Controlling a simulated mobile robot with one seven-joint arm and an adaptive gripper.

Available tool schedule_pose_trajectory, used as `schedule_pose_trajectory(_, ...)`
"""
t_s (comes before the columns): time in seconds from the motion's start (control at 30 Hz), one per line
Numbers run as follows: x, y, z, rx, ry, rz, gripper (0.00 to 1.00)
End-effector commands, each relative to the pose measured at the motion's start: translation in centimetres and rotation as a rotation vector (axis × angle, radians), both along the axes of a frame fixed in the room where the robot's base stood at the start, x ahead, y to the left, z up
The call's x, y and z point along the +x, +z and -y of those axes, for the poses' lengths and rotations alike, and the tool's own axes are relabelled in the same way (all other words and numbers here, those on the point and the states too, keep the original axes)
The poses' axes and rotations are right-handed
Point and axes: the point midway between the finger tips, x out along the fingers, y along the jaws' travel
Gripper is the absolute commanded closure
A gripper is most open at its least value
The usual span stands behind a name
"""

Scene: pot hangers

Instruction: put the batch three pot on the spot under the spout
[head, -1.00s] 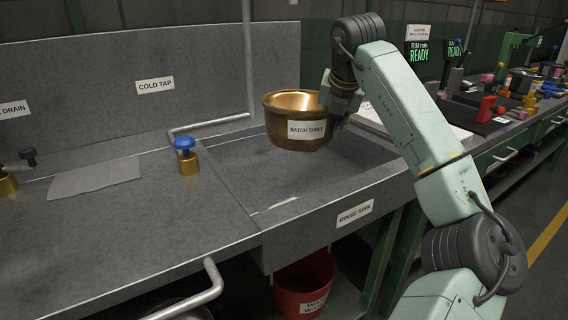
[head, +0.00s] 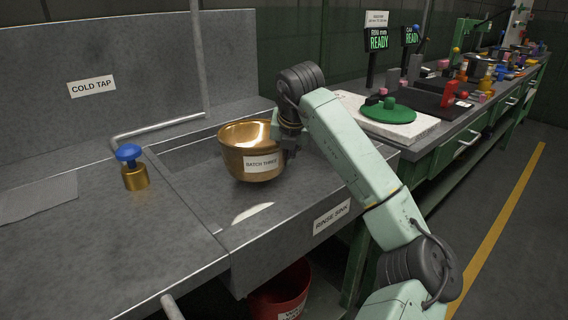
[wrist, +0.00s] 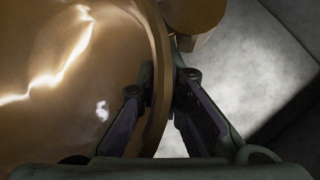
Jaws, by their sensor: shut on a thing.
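The batch three pot (head: 249,151) is a brass-coloured open pot with a white "BATCH THREE" label. It is held upright over the rinse sink (head: 207,172), and whether its base touches the sink floor I cannot tell. My gripper (head: 289,143) is at the pot's right side, mostly hidden by the arm in the head view. In the wrist view my gripper (wrist: 158,88) is shut on the rim of the pot (wrist: 75,75), one finger each side of the wall. The spout (head: 160,126) is a grey pipe bent out from an upright pipe, left of the pot.
A blue-knobbed brass tap (head: 132,168) stands on the counter left of the sink. A red bucket (head: 283,293) is below the sink. A white slab (head: 385,118) with a green disc (head: 387,110) lies to the right, before a cluttered green bench.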

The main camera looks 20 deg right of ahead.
Motion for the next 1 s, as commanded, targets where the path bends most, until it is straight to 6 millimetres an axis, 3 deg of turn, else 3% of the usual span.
schedule_pose_trajectory(0.2,0.0,-2.6,0.0,0.002,0.0,0.004,1.0)
schedule_pose_trajectory(0.53,0.0,-3.0,0.0,0.001,0.0,0.004,1.0)
schedule_pose_trajectory(0.57,0.0,-3.1,0.0,0.0,0.0,0.0,0.91)
schedule_pose_trajectory(0.8,0.0,-3.0,0.0,0.0,0.0,-0.001,0.75)
schedule_pose_trajectory(1.0,0.0,-3.0,0.0,0.0,0.0,-0.001,0.71)
